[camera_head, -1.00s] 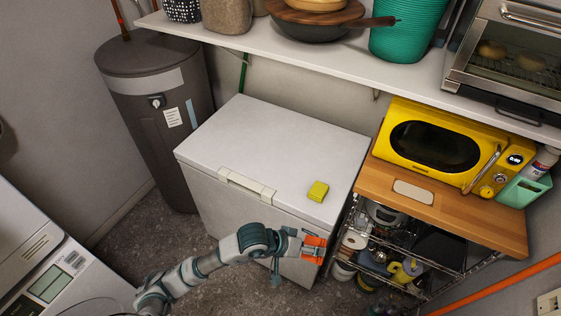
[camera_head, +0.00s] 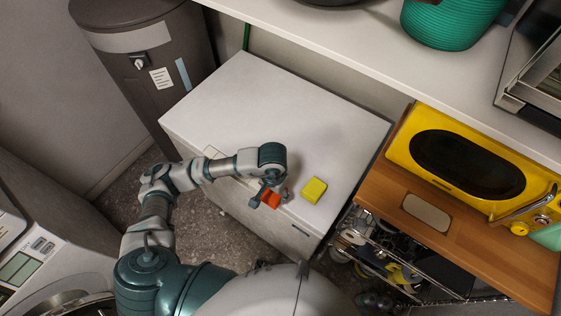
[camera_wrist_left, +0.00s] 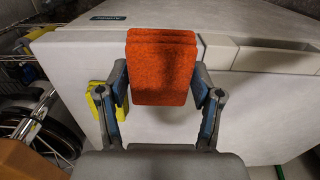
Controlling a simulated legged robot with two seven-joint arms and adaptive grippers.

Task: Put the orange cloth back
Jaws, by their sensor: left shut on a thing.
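The orange cloth (camera_head: 271,200) is a small folded stack in my left gripper (camera_head: 268,193), over the front edge of the white chest freezer's lid, left of the yellow block. In the left wrist view the cloth (camera_wrist_left: 163,68) stands between the two fingers of the left gripper (camera_wrist_left: 162,88), with the freezer behind it. I cannot tell whether the cloth touches the lid. My right gripper is not in view.
The chest freezer (camera_head: 262,110) has a mostly bare lid. A yellow sponge-like block (camera_head: 314,190) lies near its front right corner. A wooden-topped cart (camera_head: 390,190) with a yellow microwave (camera_head: 466,160) stands right. A shelf (camera_head: 360,45) overhangs behind. A washer (camera_head: 60,270) is at left.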

